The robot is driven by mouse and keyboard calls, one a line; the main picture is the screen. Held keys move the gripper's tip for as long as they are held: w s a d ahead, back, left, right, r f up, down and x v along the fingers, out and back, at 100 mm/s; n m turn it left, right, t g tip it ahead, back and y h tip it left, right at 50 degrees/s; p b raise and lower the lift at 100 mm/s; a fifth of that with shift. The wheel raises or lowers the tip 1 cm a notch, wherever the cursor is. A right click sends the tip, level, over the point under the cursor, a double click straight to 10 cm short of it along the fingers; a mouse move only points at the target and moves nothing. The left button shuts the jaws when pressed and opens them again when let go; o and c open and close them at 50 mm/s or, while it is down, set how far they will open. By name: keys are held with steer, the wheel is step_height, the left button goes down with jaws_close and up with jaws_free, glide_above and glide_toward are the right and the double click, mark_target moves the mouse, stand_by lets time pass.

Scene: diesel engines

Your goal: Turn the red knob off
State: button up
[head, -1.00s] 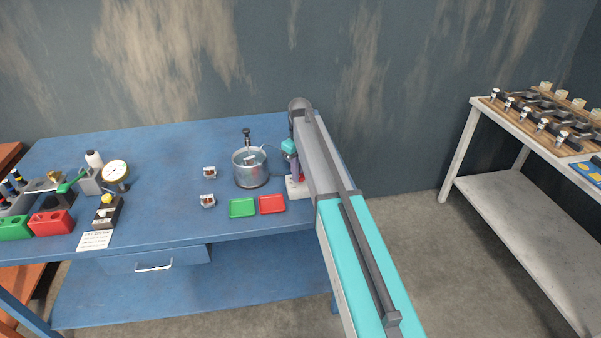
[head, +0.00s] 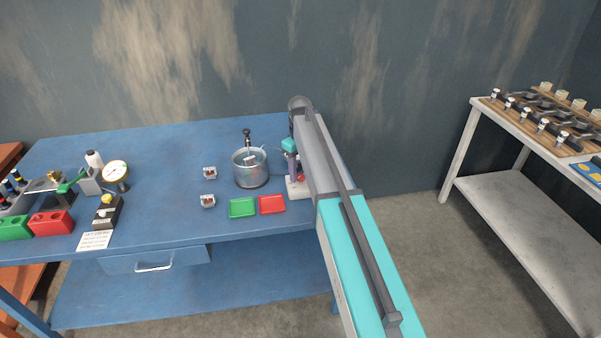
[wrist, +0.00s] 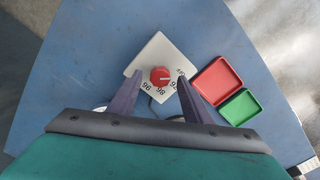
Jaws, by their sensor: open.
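The red knob (wrist: 160,76) sits on a white plate (wrist: 150,52) marked with numbers and OFF, on the blue table. A pale line on the knob points roughly to the right in the wrist view; the exact setting is too small to read. My gripper (wrist: 160,79) is open, with one purple finger on each side of the knob and a visible gap to both. Whether the fingertips reach down to knob height I cannot tell. In the head view my gripper (head: 291,167) is over the white plate (head: 296,190), and the knob is mostly hidden.
A metal pot (head: 250,170) stands just left of my gripper. A green tray (head: 242,208) and a red tray (head: 272,204) lie in front, close to the plate. A gauge (head: 116,172) and other parts stand farther left.

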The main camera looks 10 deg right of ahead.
mark_target(300, 176)
step_height(300, 176, up, 13)
steer(key=b, duration=0.3)
steer(key=shift+r, duration=0.15)
stand_by(0.3)
stand_by(0.3)
